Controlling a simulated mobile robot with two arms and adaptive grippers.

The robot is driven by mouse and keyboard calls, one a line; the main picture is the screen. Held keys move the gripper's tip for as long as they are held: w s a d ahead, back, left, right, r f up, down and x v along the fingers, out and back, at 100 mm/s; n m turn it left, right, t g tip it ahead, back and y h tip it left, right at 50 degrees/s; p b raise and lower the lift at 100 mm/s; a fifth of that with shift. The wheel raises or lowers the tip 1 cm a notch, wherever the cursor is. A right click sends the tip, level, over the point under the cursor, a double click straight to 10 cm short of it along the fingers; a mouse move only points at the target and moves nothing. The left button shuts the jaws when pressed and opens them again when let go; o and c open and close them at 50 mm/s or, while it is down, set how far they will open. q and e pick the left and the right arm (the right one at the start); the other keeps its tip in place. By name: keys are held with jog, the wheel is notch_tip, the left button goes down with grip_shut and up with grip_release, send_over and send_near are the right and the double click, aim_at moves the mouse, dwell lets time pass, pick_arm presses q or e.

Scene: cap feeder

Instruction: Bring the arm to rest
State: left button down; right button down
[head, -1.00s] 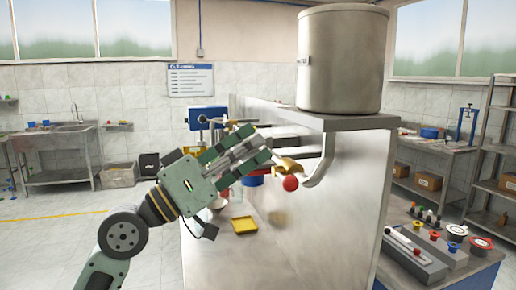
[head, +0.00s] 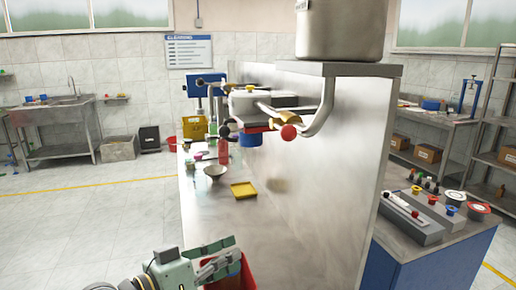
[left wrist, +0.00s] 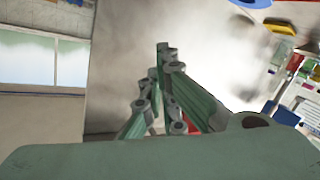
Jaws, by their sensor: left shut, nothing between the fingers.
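My left gripper (head: 238,254) is low at the bottom of the head view, in front of the steel machine. Its fingers are shut with nothing between them. In the left wrist view its green fingers (left wrist: 162,50) meet at their tips against the blurred steel panel. A red bin (head: 243,272) shows partly behind the fingers in the head view. I cannot tell whether the gripper touches it. My right gripper is in neither view.
The steel machine (head: 330,170) carries a pipe with a red ball (head: 288,132) and a large drum (head: 340,30). A yellow tray (head: 243,190) and a bowl (head: 215,170) sit on its ledge. A blue-sided bench (head: 430,262) stands right. The floor at left is clear.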

pick_arm(q)
jog(key=s+a+f+g+y, duration=0.1)
jog(key=s+a+f+y, duration=0.1)
jog(key=s+f, duration=0.35)
jog(key=s+a+f+n+g+y, duration=0.1)
jog(key=s+a+f+y, duration=0.15)
jog(key=f, duration=0.65)
jog(key=s+a+f+g+y, duration=0.1)
jog(key=s+a+f+y, duration=0.2)
jog(key=f, duration=0.5)
jog(key=s+a+f+n+g+y, duration=0.1)
jog(key=s+a+f+g+y, duration=0.2)
jog(key=s, duration=0.5)
jog(key=s+a+f+g+y, duration=0.1)
jog(key=s+a+f+g, duration=0.1)
jog(key=s+a+f, duration=0.45)
jog(key=s+d+f, duration=0.1)
jog(key=d+f, duration=0.1)
jog(key=f, duration=1)
jog(key=s+d+f, duration=0.1)
jog(key=f, duration=1)
jog(key=s+a+f+g, duration=0.2)
jog(key=s+a+f, duration=0.1)
jog(key=s+f, duration=1.4)
jog(key=shift+s+f, duration=0.4)
jog(key=shift+f, duration=0.05)
